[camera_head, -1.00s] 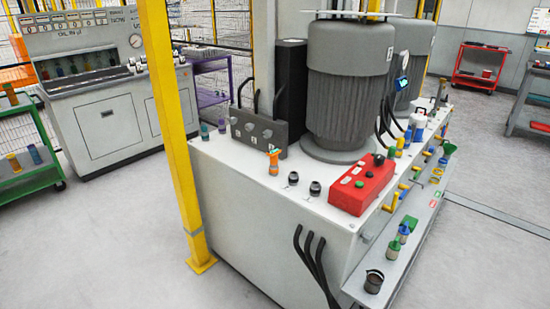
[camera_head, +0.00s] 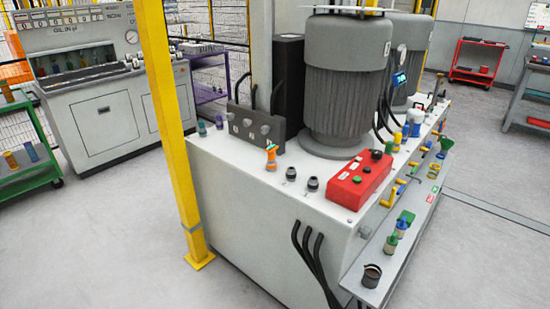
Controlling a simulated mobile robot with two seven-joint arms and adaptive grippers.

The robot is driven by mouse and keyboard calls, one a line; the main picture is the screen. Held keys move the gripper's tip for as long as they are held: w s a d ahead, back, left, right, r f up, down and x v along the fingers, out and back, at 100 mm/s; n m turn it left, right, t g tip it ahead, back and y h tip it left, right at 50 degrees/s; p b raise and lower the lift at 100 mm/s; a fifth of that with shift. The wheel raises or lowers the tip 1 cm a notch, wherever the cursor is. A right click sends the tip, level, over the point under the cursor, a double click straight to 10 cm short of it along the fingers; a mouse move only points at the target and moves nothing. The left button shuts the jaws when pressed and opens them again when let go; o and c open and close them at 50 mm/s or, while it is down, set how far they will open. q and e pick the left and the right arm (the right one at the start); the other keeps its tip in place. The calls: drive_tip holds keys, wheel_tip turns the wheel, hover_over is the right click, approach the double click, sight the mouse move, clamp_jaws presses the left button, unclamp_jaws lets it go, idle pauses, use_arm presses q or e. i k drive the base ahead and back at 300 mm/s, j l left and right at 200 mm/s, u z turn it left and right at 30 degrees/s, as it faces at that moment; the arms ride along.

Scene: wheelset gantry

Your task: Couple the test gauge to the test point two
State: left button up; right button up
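A small device with a lit blue-green screen (camera_head: 398,80), which may be the test gauge, shows beside the large ribbed grey motor (camera_head: 345,85), near dark hoses. Two short black-capped fittings stand on the white tank top (camera_head: 235,160): a left one (camera_head: 291,174) and a right one (camera_head: 313,184). An orange fitting (camera_head: 271,158) stands behind them. I cannot read which of these, if any, is test point two. Neither of my grippers is in view.
A red control box (camera_head: 358,180) sits on the tank's front right corner. A side shelf (camera_head: 385,262) holds a dark cup (camera_head: 371,275) and green-topped containers. A yellow post (camera_head: 172,130) stands at the tank's left. The floor in front is clear.

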sight(270, 150)
drive_tip(key=i+j, duration=0.25)
drive_tip(key=i+j+z, duration=0.1)
drive_tip(key=i+j, duration=0.15)
drive_tip(key=j, duration=0.2)
drive_tip(key=i+j, duration=0.25)
drive_tip(key=j, duration=0.15)
drive_tip(key=i+j+z, duration=0.15)
drive_tip(key=i+j, duration=0.3)
drive_tip(key=j, duration=0.3)
drive_tip(key=i+j+z, duration=0.1)
drive_tip(key=i+j, duration=0.15)
drive_tip(key=j, duration=0.15)
